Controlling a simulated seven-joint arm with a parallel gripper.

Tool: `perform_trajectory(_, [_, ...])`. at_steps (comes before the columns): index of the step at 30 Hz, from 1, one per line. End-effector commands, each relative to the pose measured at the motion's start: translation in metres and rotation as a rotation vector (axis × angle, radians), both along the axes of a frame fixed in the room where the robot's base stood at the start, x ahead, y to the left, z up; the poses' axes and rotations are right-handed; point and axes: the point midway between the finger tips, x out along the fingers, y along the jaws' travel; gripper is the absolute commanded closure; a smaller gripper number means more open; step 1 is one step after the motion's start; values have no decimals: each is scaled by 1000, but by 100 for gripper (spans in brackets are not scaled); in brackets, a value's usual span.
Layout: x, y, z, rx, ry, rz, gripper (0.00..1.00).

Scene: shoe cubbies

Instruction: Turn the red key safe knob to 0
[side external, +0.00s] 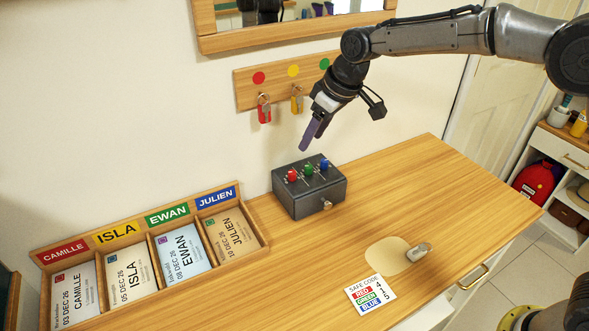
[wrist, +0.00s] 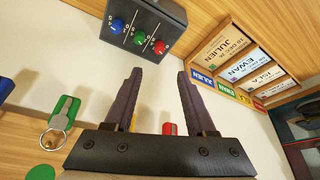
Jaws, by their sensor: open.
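The key safe (side external: 308,193) is a dark grey box on the wooden counter against the wall. The red knob (side external: 292,175) is on its top at the left, with a green knob (side external: 309,169) and a blue knob (side external: 324,163) beside it. In the wrist view the red knob (wrist: 160,47) is beyond my fingertips, right of the green knob (wrist: 139,38) and blue knob (wrist: 117,25). My gripper (side external: 308,140) is above the safe, open and empty, touching no knob. It also shows in the wrist view (wrist: 160,72). The knob settings are too small to read.
A code card (side external: 371,293) reads red 4, green 1, blue 5. A key rail (side external: 283,78) with hanging keys is on the wall behind my gripper. A tray of named cards (side external: 262,232) is at left. The counter right of the safe is mostly clear.

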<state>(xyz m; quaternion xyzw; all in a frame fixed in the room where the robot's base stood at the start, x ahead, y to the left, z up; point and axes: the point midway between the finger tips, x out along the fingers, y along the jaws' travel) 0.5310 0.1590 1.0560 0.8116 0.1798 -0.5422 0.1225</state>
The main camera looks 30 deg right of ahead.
Motion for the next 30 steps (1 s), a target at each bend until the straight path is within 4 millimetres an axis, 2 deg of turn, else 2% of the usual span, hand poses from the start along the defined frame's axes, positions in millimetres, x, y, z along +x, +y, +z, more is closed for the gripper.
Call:
perform_trajectory(5, [8, 3, -20, -1, 2, -2, 44])
perform_trajectory(18, [37, 16, -97, -3, 2, -2, 44])
perform_trajectory(24, [45, 19, -117, -2, 0, -2, 44])
perform_trajectory(30, [48, 21, -123, -1, -3, -2, 44])
